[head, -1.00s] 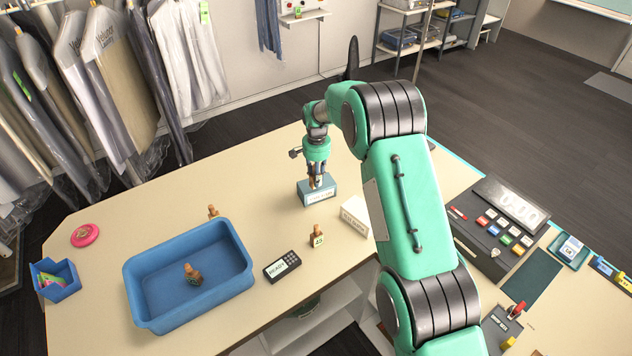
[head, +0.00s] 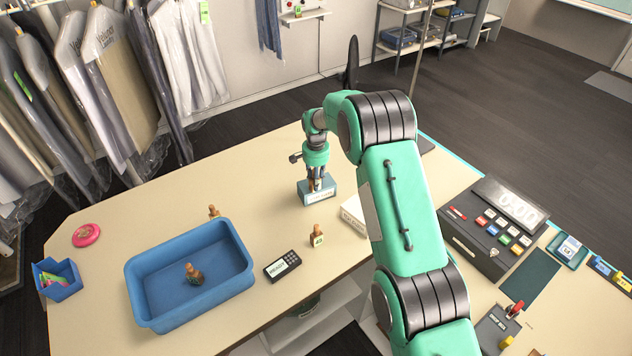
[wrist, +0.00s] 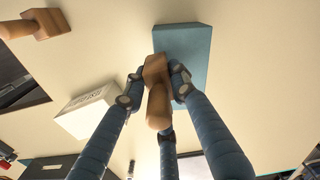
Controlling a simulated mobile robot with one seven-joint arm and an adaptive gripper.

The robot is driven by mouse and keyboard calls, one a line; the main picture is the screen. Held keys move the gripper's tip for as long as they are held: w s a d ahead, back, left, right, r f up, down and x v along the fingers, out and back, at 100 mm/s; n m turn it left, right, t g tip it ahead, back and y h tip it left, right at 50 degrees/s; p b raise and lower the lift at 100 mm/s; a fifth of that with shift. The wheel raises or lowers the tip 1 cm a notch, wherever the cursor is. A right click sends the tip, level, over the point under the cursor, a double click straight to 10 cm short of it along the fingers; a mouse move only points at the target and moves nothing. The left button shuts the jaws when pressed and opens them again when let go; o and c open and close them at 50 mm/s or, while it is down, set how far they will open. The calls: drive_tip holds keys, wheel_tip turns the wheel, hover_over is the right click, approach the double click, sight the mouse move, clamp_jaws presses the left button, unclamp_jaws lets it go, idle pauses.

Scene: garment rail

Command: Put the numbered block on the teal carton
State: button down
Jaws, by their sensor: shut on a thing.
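My gripper (head: 316,184) is shut on a wooden block with a knob-like handle, which shows between its fingers in the wrist view (wrist: 157,90). The block is at the teal carton (head: 317,198), over the carton's near part in the wrist view (wrist: 182,50). I cannot tell whether it touches the carton's top. The fingers hide much of the block, and I cannot read a number on it. A similar wooden block with a green number label (head: 317,236) stands upright on the table in front of the carton.
A white carton (head: 352,214) stands right of the teal one, partly behind my arm. A blue bin (head: 140,300) holds another wooden block (head: 193,273); one more (head: 213,211) stands behind it. A dark keypad device (head: 283,265) lies nearby.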

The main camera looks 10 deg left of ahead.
drive_tip(key=shift+f, duration=0.2)
drive_tip(key=shift+f, duration=0.15)
drive_tip(key=c, duration=1.4)
unclamp_jaws()
drive_tip(key=shift+r+b, duration=0.9)
drive_tip(key=shift+r, duration=5.25)
